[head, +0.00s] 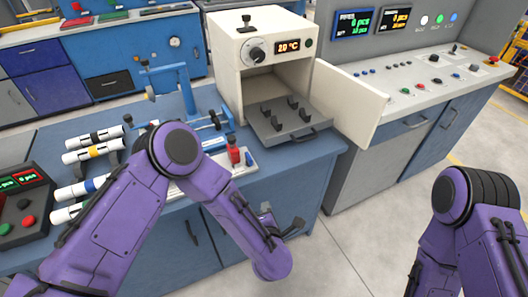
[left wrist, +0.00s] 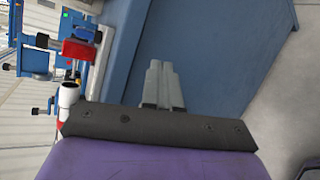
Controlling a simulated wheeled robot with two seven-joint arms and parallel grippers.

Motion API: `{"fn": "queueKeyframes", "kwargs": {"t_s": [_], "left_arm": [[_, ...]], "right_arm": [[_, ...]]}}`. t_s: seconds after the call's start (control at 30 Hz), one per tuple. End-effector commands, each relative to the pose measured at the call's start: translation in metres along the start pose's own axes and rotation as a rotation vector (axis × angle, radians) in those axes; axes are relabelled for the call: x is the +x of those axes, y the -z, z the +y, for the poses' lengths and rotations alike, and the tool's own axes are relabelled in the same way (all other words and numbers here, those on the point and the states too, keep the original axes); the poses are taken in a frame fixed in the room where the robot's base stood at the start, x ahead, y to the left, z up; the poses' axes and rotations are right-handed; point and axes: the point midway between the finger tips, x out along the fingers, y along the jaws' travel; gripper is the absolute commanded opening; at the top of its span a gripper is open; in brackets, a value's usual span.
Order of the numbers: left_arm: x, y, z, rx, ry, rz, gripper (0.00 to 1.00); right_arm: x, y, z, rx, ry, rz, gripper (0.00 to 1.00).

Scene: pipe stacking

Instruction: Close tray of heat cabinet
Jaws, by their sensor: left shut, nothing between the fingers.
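The heat cabinet (head: 247,47) is a cream box with a dial and a red display, standing on the blue bench. Its door (head: 347,103) is swung open to the right. The grey tray (head: 269,133) is pulled out of the front, with several dark holders on it and a dark handle (head: 302,137) at its front edge. My left gripper (head: 296,228) is below and in front of the tray, beyond the bench's front edge, apart from the tray. In the left wrist view its fingers (left wrist: 162,84) are together and empty. My right gripper is out of view; only its arm shows.
A blue clamp fixture (head: 190,115) and several white pipes (head: 90,140) on a rack stand left of the cabinet. A control console (head: 425,80) stands to the right, close to the open door. The floor in front of the bench is clear.

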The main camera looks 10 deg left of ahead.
Motion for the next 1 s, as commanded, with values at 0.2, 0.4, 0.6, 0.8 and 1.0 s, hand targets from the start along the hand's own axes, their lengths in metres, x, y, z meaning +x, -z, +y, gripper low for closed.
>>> {"fn": "queueKeyframes", "kwargs": {"t_s": [0.2,0.4,0.6,0.8,1.0], "left_arm": [[-0.008,-0.105,0.087,-1.174,-0.321,0.12,0.0],[-0.002,-0.109,0.103,-1.358,-0.368,0.156,0.0],[0.036,-0.095,0.111,-1.351,-0.369,0.157,0.0],[0.077,-0.081,0.118,-1.348,-0.368,0.156,0.0],[0.104,-0.074,0.131,-1.347,-0.367,0.153,0.0]], "right_arm": [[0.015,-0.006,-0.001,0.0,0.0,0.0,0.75],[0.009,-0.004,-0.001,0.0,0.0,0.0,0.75],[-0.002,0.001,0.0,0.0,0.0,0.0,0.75],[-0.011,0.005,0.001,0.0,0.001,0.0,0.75],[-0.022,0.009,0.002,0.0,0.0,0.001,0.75]]}}
